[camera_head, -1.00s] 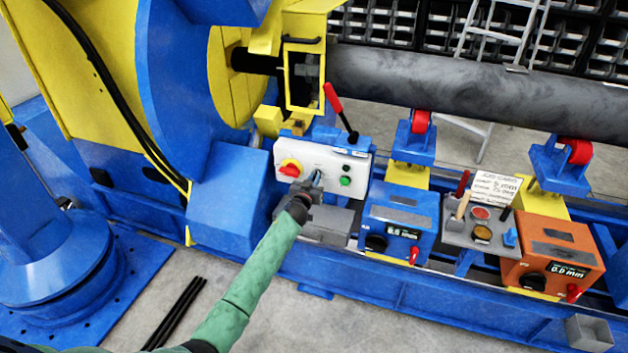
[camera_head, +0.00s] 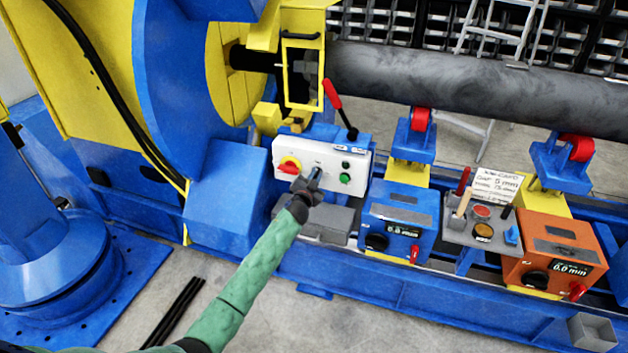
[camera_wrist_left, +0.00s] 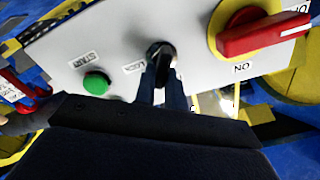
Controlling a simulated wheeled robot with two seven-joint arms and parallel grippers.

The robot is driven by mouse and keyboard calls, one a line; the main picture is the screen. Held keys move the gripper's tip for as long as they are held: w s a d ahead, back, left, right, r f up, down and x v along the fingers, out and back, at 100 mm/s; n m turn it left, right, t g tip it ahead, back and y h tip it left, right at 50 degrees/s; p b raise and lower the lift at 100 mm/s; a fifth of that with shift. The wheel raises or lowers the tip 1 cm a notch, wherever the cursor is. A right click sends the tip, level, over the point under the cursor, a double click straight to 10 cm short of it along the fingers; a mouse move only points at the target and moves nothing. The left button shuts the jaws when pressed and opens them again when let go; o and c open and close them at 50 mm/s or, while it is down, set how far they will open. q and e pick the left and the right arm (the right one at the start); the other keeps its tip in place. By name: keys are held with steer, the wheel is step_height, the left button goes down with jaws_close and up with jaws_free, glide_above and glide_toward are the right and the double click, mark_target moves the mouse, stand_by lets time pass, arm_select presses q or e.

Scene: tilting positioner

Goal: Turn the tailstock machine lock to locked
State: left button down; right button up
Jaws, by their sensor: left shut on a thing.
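A white control panel (camera_head: 322,160) is on the front of the blue machine frame. My left gripper (camera_head: 313,178) is at the middle of the panel's face. In the left wrist view the gripper (camera_wrist_left: 165,80) is shut on a small dark key-like switch (camera_wrist_left: 160,50) with a round collar, beside a label that seems to read LOCK. The fingers hide most of the switch, so I cannot tell its exact position. My right gripper is not in view.
A red rotary switch on a yellow plate (camera_wrist_left: 262,32) is close beside the gripper. A green button (camera_wrist_left: 96,84) is on its other side. A red-handled lever (camera_head: 334,96) rises behind the panel. Blue (camera_head: 398,222) and orange (camera_head: 553,256) boxes stand to the right.

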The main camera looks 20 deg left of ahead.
arm_select(q)
steer(key=shift+d+f+m+b, duration=0.15)
steer(key=shift+m+b, duration=0.2)
steer(key=shift+m, duration=1.5)
steer(key=shift+f+m+b, duration=0.2)
steer(key=shift+m+b, duration=0.15)
steer(key=shift+m, duration=1.55)
steer(key=shift+d+f+m+b, duration=0.15)
steer(key=shift+m+b, duration=0.2)
steer(key=shift+m, duration=1.5)
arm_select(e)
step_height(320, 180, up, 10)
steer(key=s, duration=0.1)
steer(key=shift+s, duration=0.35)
arm_select(q)
steer(key=c, duration=1.5)
jaws_free()
steer(key=shift+o, duration=0.2)
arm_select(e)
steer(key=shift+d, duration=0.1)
arm_select(q)
steer(key=shift+s, duration=0.1)
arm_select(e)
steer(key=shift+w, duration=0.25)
